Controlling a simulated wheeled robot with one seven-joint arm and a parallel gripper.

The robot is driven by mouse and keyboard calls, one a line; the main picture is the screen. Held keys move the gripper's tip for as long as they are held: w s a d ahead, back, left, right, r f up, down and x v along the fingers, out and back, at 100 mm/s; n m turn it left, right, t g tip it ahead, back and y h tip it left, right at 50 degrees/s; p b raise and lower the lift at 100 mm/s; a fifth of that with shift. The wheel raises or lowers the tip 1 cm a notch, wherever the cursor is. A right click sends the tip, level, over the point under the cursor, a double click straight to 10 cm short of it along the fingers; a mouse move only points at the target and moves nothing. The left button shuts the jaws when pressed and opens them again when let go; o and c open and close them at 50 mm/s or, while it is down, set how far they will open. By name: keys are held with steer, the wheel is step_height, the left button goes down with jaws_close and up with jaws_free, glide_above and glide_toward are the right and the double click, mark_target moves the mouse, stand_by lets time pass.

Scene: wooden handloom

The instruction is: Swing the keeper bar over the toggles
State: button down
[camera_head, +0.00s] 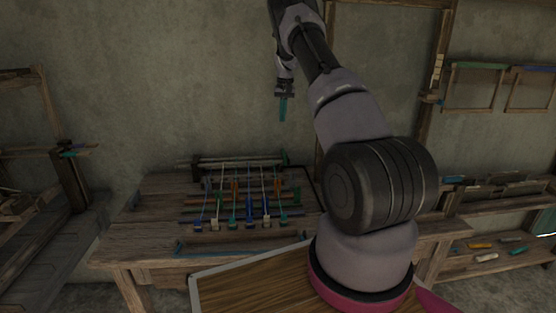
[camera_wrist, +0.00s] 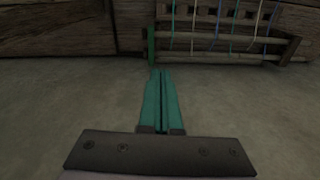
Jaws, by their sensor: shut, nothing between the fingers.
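Several coloured toggles (camera_head: 232,224) stand in a row at the front of a rack on the wooden table, at the lower ends of taut cords (camera_head: 264,183). Wooden rails (camera_head: 238,161) run across the rack's back, with a green end piece (camera_head: 286,158) at the right. I cannot tell which bar is the keeper bar. My gripper (camera_head: 283,118) is high above the back right of the rack, teal fingers pointing down, shut and empty. In the wrist view, my shut fingers (camera_wrist: 161,72) appear just below the green piece (camera_wrist: 151,46) and rails (camera_wrist: 218,57), apparently touching neither.
A wooden upright (camera_head: 325,100) stands at the right, near my arm. A shelf with coloured pieces (camera_head: 481,245) is at far right, a wooden frame (camera_head: 62,180) at far left. The plaster wall is behind.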

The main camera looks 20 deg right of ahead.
steer(key=s+a+r+t, duration=0.1)
steer(key=s+a+r, duration=0.3)
steer(key=s+r, duration=0.4)
steer(key=s+a+r+m+t+y, duration=0.1)
steer(key=s+a+r, duration=0.35)
steer(key=r, duration=0.45)
steer(key=s+a+r+t, duration=0.1)
steer(key=s+a+r, duration=0.2)
steer(key=s+r, duration=0.55)
steer(key=s+a+t, duration=0.1)
steer(key=s+a, duration=0.3)
steer(key=s, duration=0.9)
steer(key=s+a+t, duration=0.2)
steer(key=s+a, duration=0.2)
steer(key=s, duration=0.9)
steer(key=shift+s+a+n+y, duration=0.25)
steer(key=shift+a+n+y, duration=0.05)
steer(key=shift+a, duration=0.1)
steer(key=shift+d+f, duration=0.1)
